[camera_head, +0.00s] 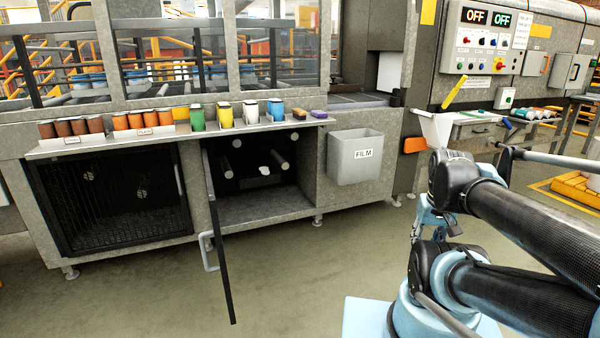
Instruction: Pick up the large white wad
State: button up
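Small white patches show inside the open lower compartment of the machine, low among dark rollers. The nearer one (264,169) looks like a white wad lying on a dark surface. A lumpier white patch lies just right of and behind it; I cannot tell whether it is a separate wad. My arm is at the right, well apart from the compartment. The end of my arm, with what seems to be my gripper (440,226), is small and partly hidden beside my wrist; its fingers cannot be made out.
The compartment door (221,240) stands open, jutting toward me. A ledge (160,140) above holds several coloured cans and sponges. A grey FILM bin (356,160) hangs to the right. A side table (480,128) stands behind my arm. The floor before the machine is clear.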

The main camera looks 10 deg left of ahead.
aim_at(264, 170)
jog(key=z, duration=2.05)
jog(key=k, duration=0.9)
jog(key=u, duration=1.7)
jog(key=i, duration=1.05)
